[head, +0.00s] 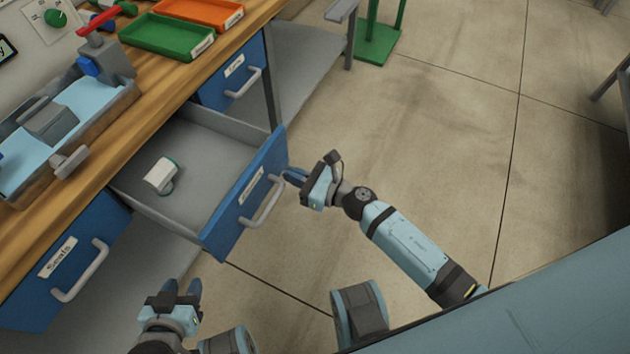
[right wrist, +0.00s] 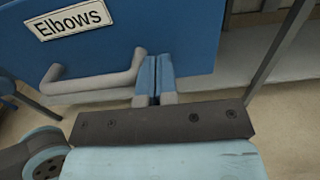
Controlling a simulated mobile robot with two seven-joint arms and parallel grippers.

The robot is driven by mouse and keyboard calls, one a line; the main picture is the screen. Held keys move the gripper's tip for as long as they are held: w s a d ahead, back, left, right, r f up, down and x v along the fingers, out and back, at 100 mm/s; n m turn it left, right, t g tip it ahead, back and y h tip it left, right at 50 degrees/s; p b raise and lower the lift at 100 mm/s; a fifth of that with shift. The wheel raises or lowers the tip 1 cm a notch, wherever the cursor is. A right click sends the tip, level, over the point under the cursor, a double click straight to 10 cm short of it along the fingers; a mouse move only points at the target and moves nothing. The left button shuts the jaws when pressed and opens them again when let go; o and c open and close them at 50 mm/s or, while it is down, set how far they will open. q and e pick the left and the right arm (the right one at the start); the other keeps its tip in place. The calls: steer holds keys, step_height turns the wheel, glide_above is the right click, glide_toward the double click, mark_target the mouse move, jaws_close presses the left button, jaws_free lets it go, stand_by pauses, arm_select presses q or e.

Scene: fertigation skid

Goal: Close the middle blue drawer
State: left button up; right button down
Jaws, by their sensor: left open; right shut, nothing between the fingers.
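The middle blue drawer (head: 241,198) is pulled out from under the wooden bench in the head view. Inside its grey tray lies a white and green fitting (head: 160,177). Its front has a grey bar handle (head: 265,204) and a label; in the right wrist view the drawer front (right wrist: 210,30) reads "Elbows". My right gripper (head: 288,174) is shut and empty at the far end of the drawer front, just beside the handle (right wrist: 90,82). Its fingertips look close against the front; contact is hard to tell. My left gripper (head: 182,286) is open and empty, low in front of the bench, apart from the drawer.
Another blue drawer (head: 60,255), labelled "Seats", is at the left, and a further blue drawer (head: 228,80) is beyond; both look shut. Green (head: 168,36) and orange (head: 200,12) trays and a grey basin (head: 98,128) sit on the bench. The floor at right is mostly clear.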

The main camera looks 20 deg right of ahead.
steer(key=x, duration=0.2)
steer(key=shift+w+a, duration=0.2)
steer(key=shift+w+a, duration=0.15)
